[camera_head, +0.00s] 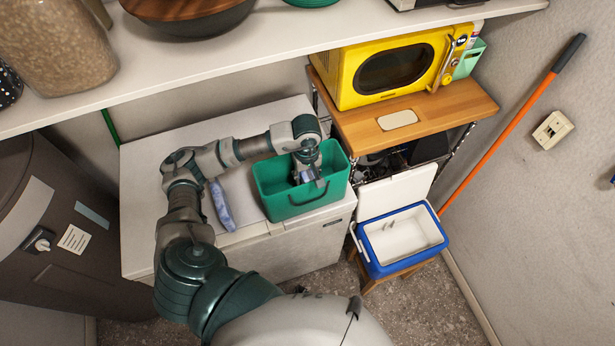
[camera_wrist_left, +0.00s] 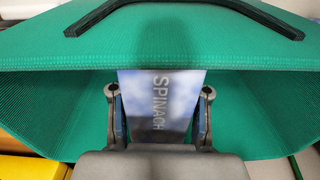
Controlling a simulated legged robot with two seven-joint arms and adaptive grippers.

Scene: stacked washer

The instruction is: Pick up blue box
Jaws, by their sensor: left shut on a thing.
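A blue and white box printed "SPINACH" (camera_wrist_left: 158,105) sits between the two fingers of my left gripper (camera_wrist_left: 158,92) in the left wrist view, and the fingers are shut on it. In the head view my left gripper (camera_head: 308,172) points down inside the green bin (camera_head: 291,208), whose walls surround the box in the wrist view. Only a small part of the box may show in the head view, behind the fingers. Whether it touches the bin floor I cannot tell. My right gripper is not in view.
The bin stands on a white chest appliance (camera_head: 142,190) beside a bluish packet (camera_head: 221,205). A blue cooler (camera_head: 402,242) with its lid open stands to the right. A yellow microwave (camera_head: 400,66) sits on a wooden shelf (camera_head: 449,104) behind. A white shelf (camera_head: 270,38) overhangs the back.

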